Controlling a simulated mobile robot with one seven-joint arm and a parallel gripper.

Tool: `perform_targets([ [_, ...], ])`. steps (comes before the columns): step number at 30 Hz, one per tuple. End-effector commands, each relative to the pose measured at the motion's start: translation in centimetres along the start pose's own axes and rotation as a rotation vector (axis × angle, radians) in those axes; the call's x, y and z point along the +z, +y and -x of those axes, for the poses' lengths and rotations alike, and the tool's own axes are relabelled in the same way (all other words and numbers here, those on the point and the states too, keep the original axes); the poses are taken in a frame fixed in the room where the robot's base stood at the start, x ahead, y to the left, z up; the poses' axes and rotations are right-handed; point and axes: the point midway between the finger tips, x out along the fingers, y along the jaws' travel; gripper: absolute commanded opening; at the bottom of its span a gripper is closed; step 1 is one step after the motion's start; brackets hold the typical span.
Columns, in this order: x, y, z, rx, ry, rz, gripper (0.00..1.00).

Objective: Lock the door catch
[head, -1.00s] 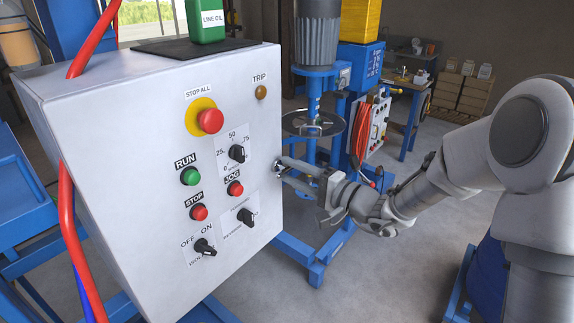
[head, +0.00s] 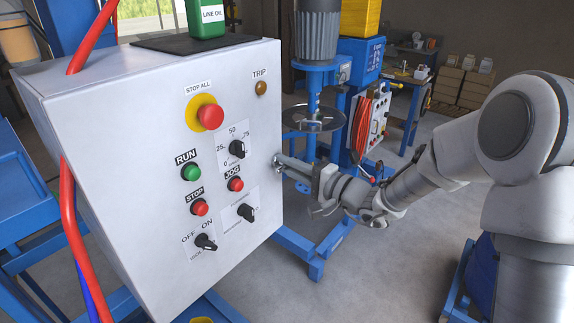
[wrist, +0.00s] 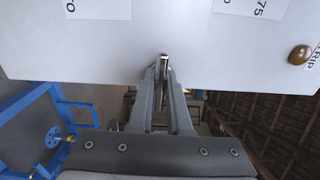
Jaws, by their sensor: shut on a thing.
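The door catch (wrist: 164,57) shows in the wrist view as a small metal piece at the edge of the white control box. My gripper (wrist: 163,72) is shut on it, with both fingertips close together at that edge. In the head view my gripper (head: 280,164) reaches the right edge of the control box (head: 120,130) from the right. The catch is mostly hidden by the fingers, so its exact angle cannot be told. The box door front looks flat, with no visible gap.
The box front carries a red STOP ALL button (head: 210,117), RUN, STOP and JOG buttons and several black knobs. Red hoses (head: 75,240) run down its left. The blue mixer (head: 313,90) stands close behind my gripper. Grey floor (head: 390,240) is open at lower right.

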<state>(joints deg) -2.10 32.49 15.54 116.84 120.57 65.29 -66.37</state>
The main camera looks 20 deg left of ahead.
Motion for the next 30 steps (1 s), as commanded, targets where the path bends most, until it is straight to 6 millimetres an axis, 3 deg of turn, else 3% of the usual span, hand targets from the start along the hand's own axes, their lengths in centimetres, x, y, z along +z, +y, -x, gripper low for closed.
perform_targets([
  [13,-0.06,0.25,0.06,0.000,0.002,-0.129,0.00],
  [30,-0.05,0.13,0.07,0.000,0.001,-0.648,0.00],
])
